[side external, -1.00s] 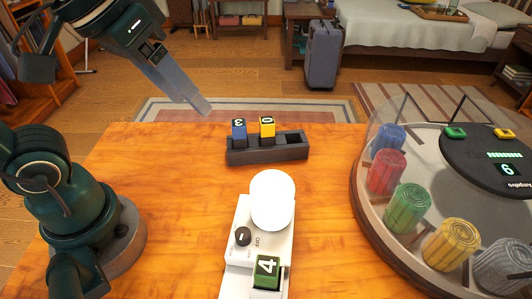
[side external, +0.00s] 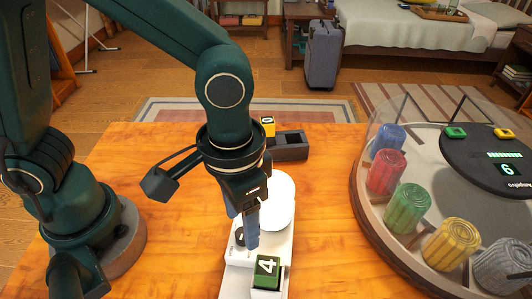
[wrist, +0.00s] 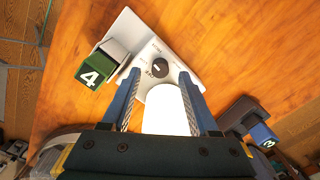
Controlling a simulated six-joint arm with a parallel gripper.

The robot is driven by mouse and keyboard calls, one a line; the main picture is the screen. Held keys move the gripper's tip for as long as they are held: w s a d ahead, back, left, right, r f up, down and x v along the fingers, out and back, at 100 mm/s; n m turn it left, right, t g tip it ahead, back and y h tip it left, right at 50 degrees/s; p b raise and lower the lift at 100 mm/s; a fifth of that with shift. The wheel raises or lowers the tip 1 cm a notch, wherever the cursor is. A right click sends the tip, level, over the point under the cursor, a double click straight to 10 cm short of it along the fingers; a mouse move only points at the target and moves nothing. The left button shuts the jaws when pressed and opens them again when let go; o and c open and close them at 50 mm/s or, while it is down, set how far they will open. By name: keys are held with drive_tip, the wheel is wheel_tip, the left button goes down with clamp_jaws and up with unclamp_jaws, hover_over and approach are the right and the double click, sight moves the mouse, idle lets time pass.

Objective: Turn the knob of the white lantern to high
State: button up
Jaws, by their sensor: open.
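The white lantern (side external: 280,205) has a white base and a glowing white globe, which also shows in the wrist view (wrist: 168,112). Its black knob (wrist: 160,67) sits on the base beside the globe, among small printed labels, one reading OFF. In the side view the knob (side external: 239,236) is partly hidden by my gripper. My gripper (side external: 248,240) points down over the base near the knob. In the wrist view its two blue fingers (wrist: 160,80) are apart with nothing gripped, and the knob appears between and just beyond the tips. Contact cannot be told.
A clear-covered round carousel (side external: 365,215) with coloured rolls is at right.

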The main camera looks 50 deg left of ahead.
drive_tip(key=shift+f, duration=1.25)
clamp_jaws()
drive_tip(key=m, duration=0.4)
drive_tip(key=shift+m, duration=0.4)
unclamp_jaws()
